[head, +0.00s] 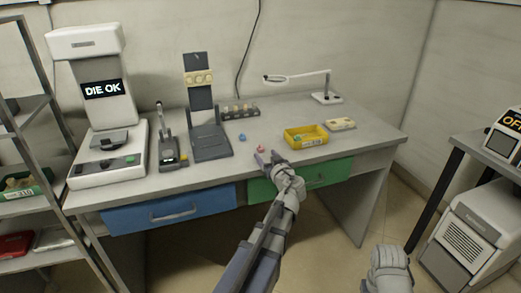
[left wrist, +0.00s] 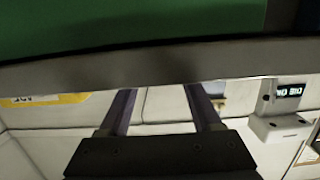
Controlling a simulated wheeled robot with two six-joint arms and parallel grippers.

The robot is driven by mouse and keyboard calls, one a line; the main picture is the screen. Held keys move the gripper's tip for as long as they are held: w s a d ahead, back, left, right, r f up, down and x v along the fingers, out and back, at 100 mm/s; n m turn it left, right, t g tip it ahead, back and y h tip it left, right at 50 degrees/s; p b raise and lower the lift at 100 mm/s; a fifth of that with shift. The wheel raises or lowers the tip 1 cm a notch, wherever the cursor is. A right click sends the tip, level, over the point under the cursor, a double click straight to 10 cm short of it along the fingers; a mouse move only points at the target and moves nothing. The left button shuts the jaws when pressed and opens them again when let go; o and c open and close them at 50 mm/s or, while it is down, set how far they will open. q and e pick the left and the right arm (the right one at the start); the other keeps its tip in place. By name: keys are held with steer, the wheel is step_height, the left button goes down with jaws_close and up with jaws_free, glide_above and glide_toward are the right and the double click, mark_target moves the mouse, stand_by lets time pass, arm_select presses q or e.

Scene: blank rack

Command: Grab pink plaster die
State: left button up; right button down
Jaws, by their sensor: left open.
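The small pink die (head: 261,149) lies on the workbench top (head: 225,168) near its front edge, in the head view. My left gripper (head: 268,158) is at the front edge of the bench, its fingertips just beside the die and partly in front of it. In the left wrist view its two fingers (left wrist: 158,92) stand apart with nothing between them. The die cannot be made out there; the bench edge (left wrist: 160,68) crosses above the fingertips.
A small blue die (head: 242,137) lies behind and left of the pink one. A yellow bin (head: 306,142) stands to the right. A dark grey stand (head: 210,142) and a white machine reading DIE OK (head: 108,165) stand left. A green drawer (head: 318,178) is under the front edge.

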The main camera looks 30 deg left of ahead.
mark_target(262, 150)
arm_select(q)
steer(key=x, duration=0.4)
steer(key=shift+w+a+r, duration=0.1)
steer(key=shift+a+r, duration=0.1)
jaws_close()
stand_by(0.3)
